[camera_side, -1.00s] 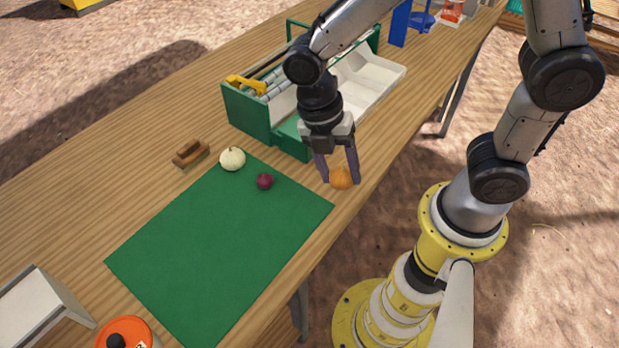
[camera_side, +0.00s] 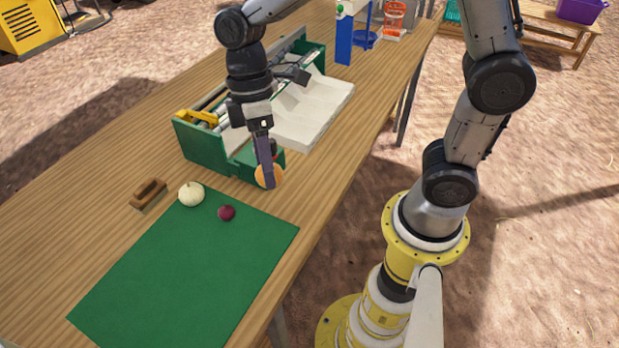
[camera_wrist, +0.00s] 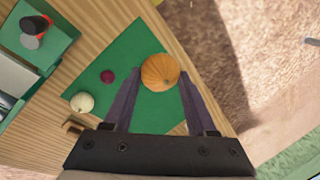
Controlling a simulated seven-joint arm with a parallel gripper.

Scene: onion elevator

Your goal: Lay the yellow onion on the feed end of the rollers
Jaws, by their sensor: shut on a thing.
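The yellow onion (camera_side: 268,176), orange-gold and round, is between the fingers of my gripper (camera_side: 266,180), which is shut on it. In the wrist view the onion (camera_wrist: 160,71) sits between the two fingertips (camera_wrist: 160,78), above the table and the mat's edge. In the side view a finger hides part of it. The green machine (camera_side: 205,147) stands just behind and left of my gripper, with grey rollers (camera_side: 215,108) inside, partly hidden by its wall and my arm. A white sloped tray (camera_side: 315,110) extends along its right side.
A white onion (camera_side: 191,194) and a small red onion (camera_side: 227,212) lie at the back of the green mat (camera_side: 180,280). A brown wooden brush (camera_side: 148,193) lies left of them. A blue stand (camera_side: 344,40) is farther back. The mat's front is clear.

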